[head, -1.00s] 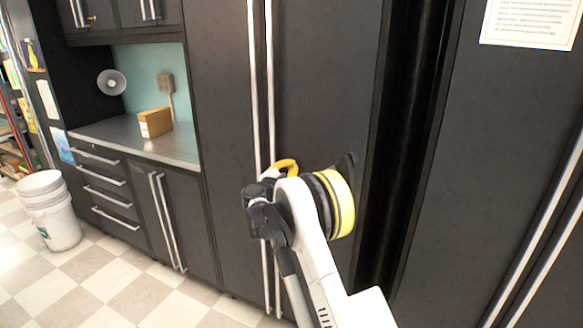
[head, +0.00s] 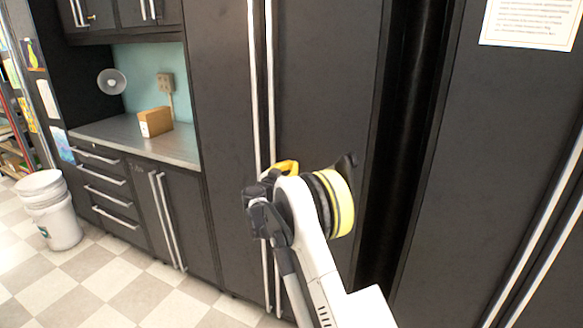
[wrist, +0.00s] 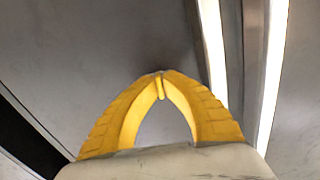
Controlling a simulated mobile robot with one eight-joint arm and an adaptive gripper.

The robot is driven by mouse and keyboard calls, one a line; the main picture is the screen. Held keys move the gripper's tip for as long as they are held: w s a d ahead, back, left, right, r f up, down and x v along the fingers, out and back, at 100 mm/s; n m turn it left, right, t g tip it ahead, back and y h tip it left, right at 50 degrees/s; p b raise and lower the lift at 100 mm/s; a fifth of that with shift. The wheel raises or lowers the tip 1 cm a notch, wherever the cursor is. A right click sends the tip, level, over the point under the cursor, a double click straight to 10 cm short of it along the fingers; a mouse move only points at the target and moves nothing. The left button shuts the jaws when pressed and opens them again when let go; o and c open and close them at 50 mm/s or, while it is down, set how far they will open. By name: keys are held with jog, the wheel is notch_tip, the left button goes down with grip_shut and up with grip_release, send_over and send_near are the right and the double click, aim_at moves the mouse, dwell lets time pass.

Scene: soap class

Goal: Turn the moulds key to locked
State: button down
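My gripper (wrist: 160,80) has its two yellow fingers brought together at the tips, close in front of a dark tall cabinet door (head: 330,80). In the head view, my gripper (head: 287,166) is beside the long silver door handles (head: 262,90), partly hidden by my wrist.
Long handles (wrist: 213,60) run close to the right of my fingers in the wrist view. A counter (head: 150,140) with a cardboard box (head: 155,122) is at the left, above drawers (head: 110,190). White buckets (head: 55,210) stand on the tiled floor, which is otherwise clear.

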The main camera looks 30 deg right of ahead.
jog(key=shift+n, duration=0.6)
jog(key=c, duration=1.6)
grip_release()
jog(key=v, duration=1.2)
jog(key=shift+r, duration=0.1)
